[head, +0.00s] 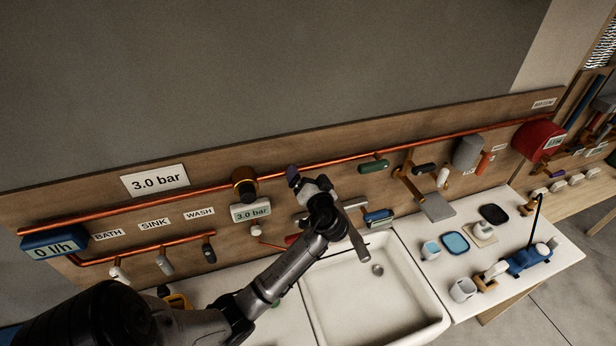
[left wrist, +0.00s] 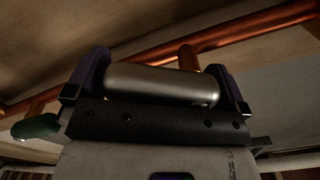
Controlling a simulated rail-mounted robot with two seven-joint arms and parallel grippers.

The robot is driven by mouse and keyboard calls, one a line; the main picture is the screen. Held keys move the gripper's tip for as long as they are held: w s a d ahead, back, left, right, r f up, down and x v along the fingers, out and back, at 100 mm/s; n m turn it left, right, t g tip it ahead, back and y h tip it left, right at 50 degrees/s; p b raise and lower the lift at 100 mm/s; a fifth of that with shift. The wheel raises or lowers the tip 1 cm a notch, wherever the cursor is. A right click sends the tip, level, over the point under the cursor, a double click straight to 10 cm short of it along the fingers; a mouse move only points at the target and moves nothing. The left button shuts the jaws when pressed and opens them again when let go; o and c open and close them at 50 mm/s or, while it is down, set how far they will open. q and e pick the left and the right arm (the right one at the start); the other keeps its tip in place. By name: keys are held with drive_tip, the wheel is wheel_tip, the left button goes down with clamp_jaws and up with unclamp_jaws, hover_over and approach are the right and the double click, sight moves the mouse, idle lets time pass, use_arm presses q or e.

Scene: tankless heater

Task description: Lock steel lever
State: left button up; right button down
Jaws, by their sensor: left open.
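The steel lever (left wrist: 165,85) is a smooth grey cylinder lying crosswise between the two fingers of my left gripper (left wrist: 162,80) in the left wrist view. The dark purple fingers are open, one at each end of the cylinder; I cannot tell whether either touches it. In the head view my left gripper (head: 308,179) is at the wooden board, just below the copper pipe, and the lever is hidden there by the gripper. My right gripper is not in view.
The copper pipe (head: 225,186) crosses the board above several handles, including a green one (head: 373,166). A grey bar (head: 352,238) hangs over the white sink (head: 415,318) beside my gripper. A 3.0 bar gauge (head: 250,211) is to the left. Cups stand on the right counter.

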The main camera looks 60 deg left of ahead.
use_arm(q)
drive_tip(key=c, duration=0.7)
drive_tip(key=shift+o, duration=0.2)
drive_tip(key=shift+m, duration=0.3)
drive_tip(key=m+p, duration=0.1)
drive_tip(key=m, duration=0.2)
drive_tip(key=s+f+m+p, duration=0.1)
drive_tip(key=m+p, duration=0.1)
drive_tip(key=m, duration=0.2)
drive_tip(key=f+m+p, duration=0.1)
drive_tip(key=m+p, duration=0.1)
drive_tip(key=m, duration=0.1)
drive_tip(key=shift+s+a, duration=0.1)
drive_tip(key=shift+s, duration=0.05)
drive_tip(key=shift+m, duration=0.4)
